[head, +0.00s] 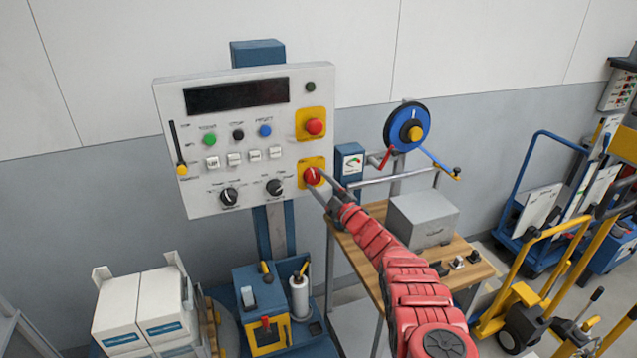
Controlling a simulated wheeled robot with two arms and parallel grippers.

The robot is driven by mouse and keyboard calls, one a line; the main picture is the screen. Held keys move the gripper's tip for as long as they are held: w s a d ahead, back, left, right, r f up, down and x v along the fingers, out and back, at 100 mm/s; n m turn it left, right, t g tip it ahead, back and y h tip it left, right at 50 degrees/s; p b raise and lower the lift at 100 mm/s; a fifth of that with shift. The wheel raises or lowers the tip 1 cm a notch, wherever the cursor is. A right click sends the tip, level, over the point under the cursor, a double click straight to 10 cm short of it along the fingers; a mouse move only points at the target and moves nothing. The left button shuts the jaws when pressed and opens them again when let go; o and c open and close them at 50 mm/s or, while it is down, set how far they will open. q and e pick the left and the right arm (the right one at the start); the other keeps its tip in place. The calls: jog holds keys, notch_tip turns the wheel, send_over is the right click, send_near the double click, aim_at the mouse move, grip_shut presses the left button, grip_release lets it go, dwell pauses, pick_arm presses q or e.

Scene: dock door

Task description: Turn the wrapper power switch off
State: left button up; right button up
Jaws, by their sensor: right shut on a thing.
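The grey control panel (200,130) stands on a blue post at the centre left. The wrapper power switch, a red rotary knob (312,175) on a yellow plate (305,163), sits at the panel's lower right. My right gripper (315,183) comes in from the lower right, its thin fingers shut on this red knob. The fingers hide part of it, and its exact turn angle is too small to tell. A red push button (314,127) on a yellow plate is just above. My left gripper is out of view.
Black dials (229,196), white buttons (234,159) and a yellow-tipped lever (182,168) share the panel. A wooden bench (365,262) with a grey box (423,218) lies beneath my right arm. A blue wheel (393,128) stands behind it. White boxes (140,312) are lower left.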

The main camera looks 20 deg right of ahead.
jog(key=n, duration=0.2)
jog(key=n+g+p, duration=0.2)
jog(key=n, duration=0.1)
jog(key=shift+r+n+y, duration=0.3)
jog(key=shift+r, duration=0.1)
jog(key=shift+d+n+g+p, duration=0.1)
jog(key=shift+n+g+p, duration=0.5)
jog(key=shift+n, duration=0.4)
jog(key=o, duration=1.4)
jog(key=shift+c, duration=0.2)
